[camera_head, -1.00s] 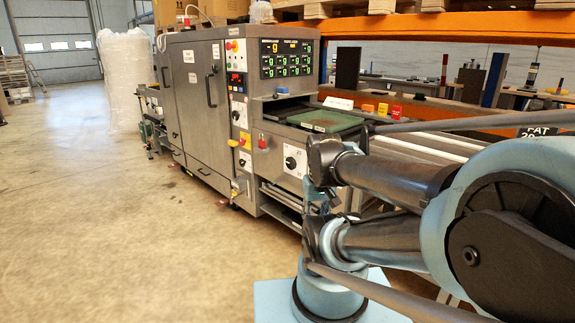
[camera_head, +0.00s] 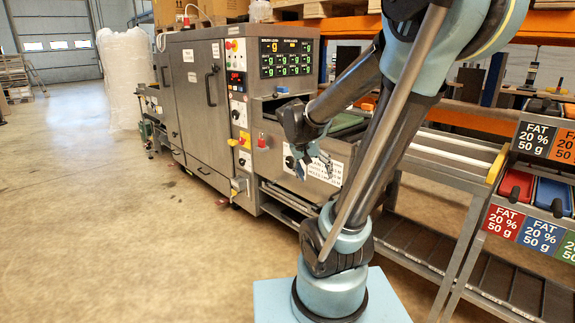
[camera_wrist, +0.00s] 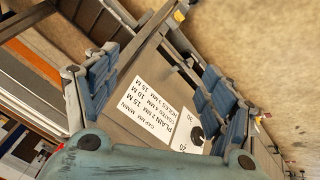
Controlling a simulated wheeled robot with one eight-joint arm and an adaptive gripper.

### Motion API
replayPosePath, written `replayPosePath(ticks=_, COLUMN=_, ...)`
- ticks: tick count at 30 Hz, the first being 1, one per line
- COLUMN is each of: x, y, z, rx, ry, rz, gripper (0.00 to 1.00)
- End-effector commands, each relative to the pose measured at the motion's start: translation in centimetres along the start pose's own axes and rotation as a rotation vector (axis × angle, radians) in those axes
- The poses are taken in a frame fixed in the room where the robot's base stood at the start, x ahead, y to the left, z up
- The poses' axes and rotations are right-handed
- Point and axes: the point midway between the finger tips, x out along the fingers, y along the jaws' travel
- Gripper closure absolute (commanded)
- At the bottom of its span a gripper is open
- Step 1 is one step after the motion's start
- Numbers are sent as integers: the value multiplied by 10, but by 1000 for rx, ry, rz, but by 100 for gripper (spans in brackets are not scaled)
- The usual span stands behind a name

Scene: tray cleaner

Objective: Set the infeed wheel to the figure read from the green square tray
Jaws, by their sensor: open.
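A black wheel on a white scale plate (camera_wrist: 196,134) shows in the wrist view, partly behind my right finger; the numbers 20 and 30 are readable, the setting is not. I cannot tell for sure that it is the infeed wheel. In the head view it shows at the machine's end panel (camera_head: 289,162), left of my gripper. My gripper (camera_head: 314,167) is open and empty in front of that panel. Its two blue-padded fingers (camera_wrist: 160,68) are spread in the wrist view. The green square tray (camera_head: 346,122) lies on the infeed, mostly hidden behind my arm.
A white card (camera_wrist: 168,110) with gap and speed lines for plain, coated and holes is beside the wheel. The steel machine (camera_head: 200,90) carries a green-digit display (camera_head: 286,58). A rack at right holds trays and FAT labels (camera_head: 537,138). The floor at left is clear.

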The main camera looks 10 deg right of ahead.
Motion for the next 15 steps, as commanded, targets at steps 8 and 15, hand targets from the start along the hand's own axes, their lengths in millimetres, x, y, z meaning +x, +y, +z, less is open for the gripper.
replayPosePath(ticks=8, x=6, y=-40, z=-67, rx=125, ry=113, rz=93, gripper=24)
replayPosePath(ticks=15, x=16, y=-83, z=-115, rx=242, ry=232, rz=151, gripper=24)
